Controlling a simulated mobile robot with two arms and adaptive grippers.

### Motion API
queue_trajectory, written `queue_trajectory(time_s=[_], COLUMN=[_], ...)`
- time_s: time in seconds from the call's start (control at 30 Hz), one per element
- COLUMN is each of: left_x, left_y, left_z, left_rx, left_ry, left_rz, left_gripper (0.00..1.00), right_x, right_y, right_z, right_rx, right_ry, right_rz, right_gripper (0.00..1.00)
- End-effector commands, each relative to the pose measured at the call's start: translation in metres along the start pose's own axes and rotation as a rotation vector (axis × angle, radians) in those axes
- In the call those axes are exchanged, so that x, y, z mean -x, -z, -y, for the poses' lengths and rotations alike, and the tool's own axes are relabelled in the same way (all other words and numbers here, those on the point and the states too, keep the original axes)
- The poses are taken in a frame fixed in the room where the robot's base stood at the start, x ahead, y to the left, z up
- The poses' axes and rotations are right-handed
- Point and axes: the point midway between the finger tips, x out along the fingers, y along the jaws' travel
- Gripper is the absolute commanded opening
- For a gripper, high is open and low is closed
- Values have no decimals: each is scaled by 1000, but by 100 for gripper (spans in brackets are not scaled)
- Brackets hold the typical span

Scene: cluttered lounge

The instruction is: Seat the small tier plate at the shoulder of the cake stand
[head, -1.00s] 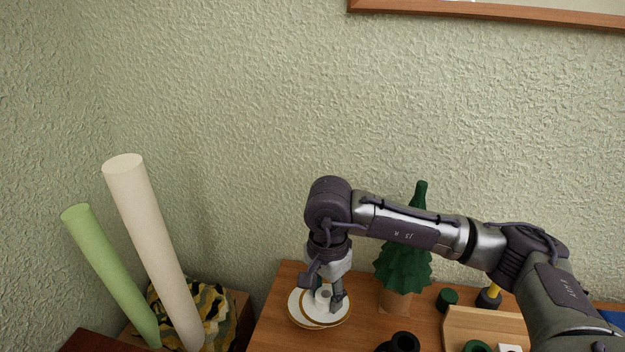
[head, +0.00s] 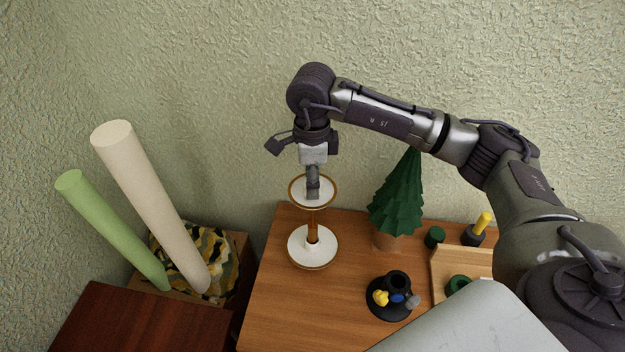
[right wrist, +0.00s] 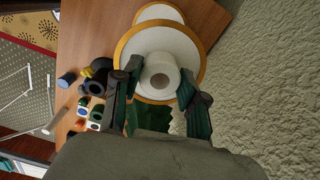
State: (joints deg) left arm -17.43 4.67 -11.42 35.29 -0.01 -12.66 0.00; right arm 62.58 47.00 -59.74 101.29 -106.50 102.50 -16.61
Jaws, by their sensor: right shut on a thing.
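The small tier plate (head: 327,191), white with a gold-brown rim, hangs from my right gripper (head: 313,194). In the right wrist view the two fingers (right wrist: 160,76) close on the white round hub (right wrist: 160,70) in the middle of the plate. The cake stand shows below it: a larger white, gold-rimmed plate (head: 300,248) on the table and a brown post (head: 312,225) rising from its middle. The small plate hides the top of the post, so I cannot tell whether its hole is around the post. My left gripper is not in view.
A green tree in a pot (head: 397,200) stands right of the stand, near my right forearm. A black holder with coloured pieces (head: 389,297), a green cup (head: 435,237) and a wooden tray (head: 440,275) are farther right. Two tall rolls (head: 145,200) lean at the left.

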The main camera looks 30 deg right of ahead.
Motion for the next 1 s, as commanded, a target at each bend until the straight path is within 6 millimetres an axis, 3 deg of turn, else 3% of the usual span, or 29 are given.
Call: queue_trajectory(time_s=[0.53,1.0], left_x=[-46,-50], left_y=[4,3], left_z=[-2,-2], left_rx=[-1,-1], left_ry=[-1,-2], left_rz=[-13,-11], left_gripper=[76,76], right_x=[-52,-58], right_y=[0,0], right_z=[0,0], right_rx=[1,1], right_ry=[0,0], right_rz=[0,0], right_gripper=[2,2])
